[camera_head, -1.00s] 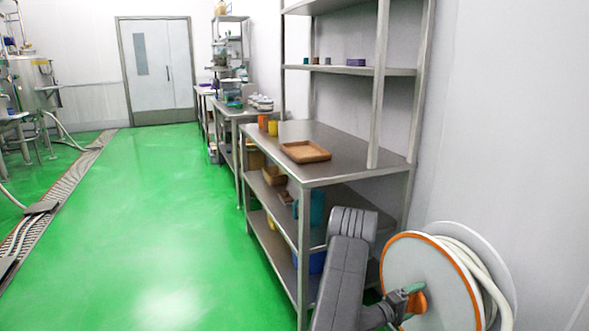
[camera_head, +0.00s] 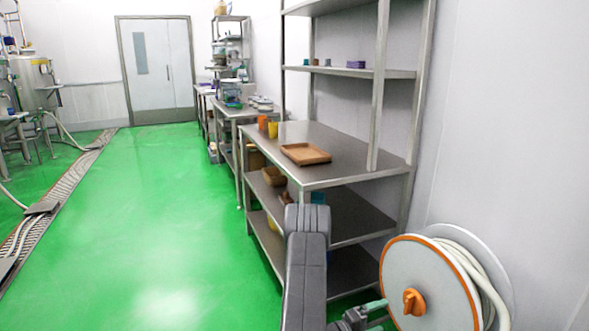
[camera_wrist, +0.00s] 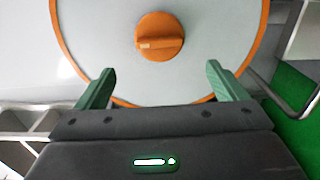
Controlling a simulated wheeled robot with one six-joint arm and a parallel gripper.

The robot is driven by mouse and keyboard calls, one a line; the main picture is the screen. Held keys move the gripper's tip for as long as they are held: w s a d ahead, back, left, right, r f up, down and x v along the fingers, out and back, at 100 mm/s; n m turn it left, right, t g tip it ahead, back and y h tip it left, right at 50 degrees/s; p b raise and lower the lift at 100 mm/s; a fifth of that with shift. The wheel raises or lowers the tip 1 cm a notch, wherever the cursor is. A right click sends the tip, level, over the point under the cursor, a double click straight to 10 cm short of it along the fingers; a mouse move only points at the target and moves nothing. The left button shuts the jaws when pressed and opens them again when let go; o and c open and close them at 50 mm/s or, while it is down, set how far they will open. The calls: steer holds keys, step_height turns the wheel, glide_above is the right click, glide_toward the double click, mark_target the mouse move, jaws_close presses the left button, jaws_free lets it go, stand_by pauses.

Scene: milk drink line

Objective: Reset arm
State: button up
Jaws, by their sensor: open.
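In the wrist view, my gripper (camera_wrist: 158,88) has its two green fingers spread wide with nothing between them. Beyond the fingers is the hose reel (camera_wrist: 100,35), a pale disc with an orange rim and an orange knob (camera_wrist: 160,36). In the head view, the hose reel (camera_head: 440,292) stands at the lower right against the wall, its orange knob (camera_head: 413,301) in plain view. My grey arm rises at the bottom centre. One green finger shows near the reel's left edge; the rest of the gripper is low in the picture.
A steel shelf table (camera_head: 350,168) stands beyond my arm, with a brown tray (camera_head: 306,154) and orange and yellow cups (camera_head: 272,129) on top. A shelf above holds small items. Green floor (camera_head: 160,220) is clear to the left. A drain grate (camera_head: 60,185) runs along it.

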mark_target(406, 306)
steer(key=b+x, duration=0.1)
steer(key=x, duration=1.3)
steer(key=shift+d+b, duration=0.1)
steer(key=shift+b, duration=0.25)
steer(key=m+b, duration=0.2)
steer(key=m, duration=0.3)
steer(key=shift+m, duration=0.3)
steer(key=m+b, duration=0.2)
steer(key=m, duration=0.3)
steer(key=shift+m, duration=0.3)
steer(key=m+b, duration=0.2)
steer(key=m, duration=0.3)
steer(key=shift+m, duration=0.3)
steer(key=m+b, duration=0.2)
steer(key=m, duration=0.3)
steer(key=shift+m, duration=0.3)
